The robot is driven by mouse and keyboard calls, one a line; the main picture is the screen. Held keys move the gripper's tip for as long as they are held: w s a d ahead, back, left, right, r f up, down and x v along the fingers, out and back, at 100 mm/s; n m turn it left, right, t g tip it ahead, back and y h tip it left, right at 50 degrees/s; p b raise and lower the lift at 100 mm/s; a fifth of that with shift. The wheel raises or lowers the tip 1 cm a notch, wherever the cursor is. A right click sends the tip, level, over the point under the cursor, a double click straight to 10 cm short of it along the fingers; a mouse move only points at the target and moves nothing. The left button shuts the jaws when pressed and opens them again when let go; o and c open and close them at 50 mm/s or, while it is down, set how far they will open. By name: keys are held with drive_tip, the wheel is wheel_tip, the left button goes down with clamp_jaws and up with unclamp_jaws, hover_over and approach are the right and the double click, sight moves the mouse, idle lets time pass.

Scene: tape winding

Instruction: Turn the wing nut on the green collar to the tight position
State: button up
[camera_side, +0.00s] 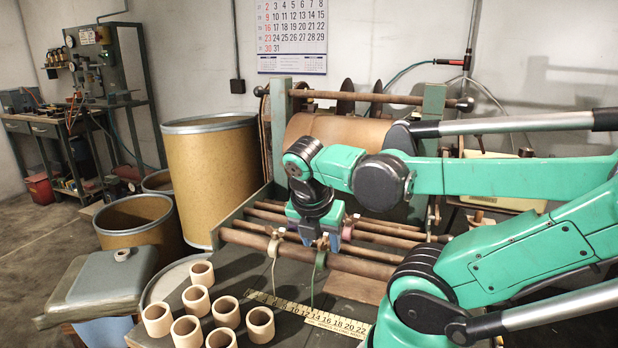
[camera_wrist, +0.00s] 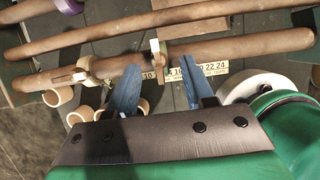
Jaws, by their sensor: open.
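The green collar (camera_side: 319,262) sits around the front brown rod (camera_side: 360,267) in the side view, directly below my gripper (camera_side: 322,240). In the wrist view a collar (camera_wrist: 158,62) with a pale upright tab (camera_wrist: 155,46), which looks like its wing nut, lies on the rod between my gripper's blue fingers (camera_wrist: 152,72). Its green colour does not show clearly there. The fingers are apart, one on each side of the collar. I cannot tell whether either finger touches the nut, or how far the nut is turned.
Another collar (camera_wrist: 82,72) with a tab is on the same rod to the left. A purple collar (camera_wrist: 68,5) is on a farther rod. A yellow ruler (camera_side: 310,315) and several tan tubes (camera_side: 260,324) lie on the bench in front. Parallel rods run behind.

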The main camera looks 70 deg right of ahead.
clamp_jaws()
drive_tip(key=shift+m, duration=0.3)
drive_tip(key=m, duration=0.1)
drive_tip(key=m+g, duration=0.1)
drive_tip(key=m, duration=0.1)
drive_tip(key=shift+w+m+g, duration=0.3)
drive_tip(key=m, duration=0.2)
drive_tip(key=m+g+y, duration=0.1)
drive_tip(key=m, duration=0.1)
drive_tip(key=shift+w+d+m, duration=0.2)
drive_tip(key=shift+m, duration=0.1)
drive_tip(key=m, duration=0.1)
drive_tip(key=m+g+y, duration=0.1)
drive_tip(key=m, duration=0.2)
drive_tip(key=shift+w+d+y, duration=0.15)
drive_tip(key=shift+d+y, duration=0.1)
drive_tip(key=shift+y, duration=0.05)
drive_tip(key=m, duration=0.1)
drive_tip(key=m+y, duration=0.1)
drive_tip(key=m, duration=0.3)
drive_tip(key=shift+d+g+y, duration=0.25)
drive_tip(key=shift+g+y, duration=0.15)
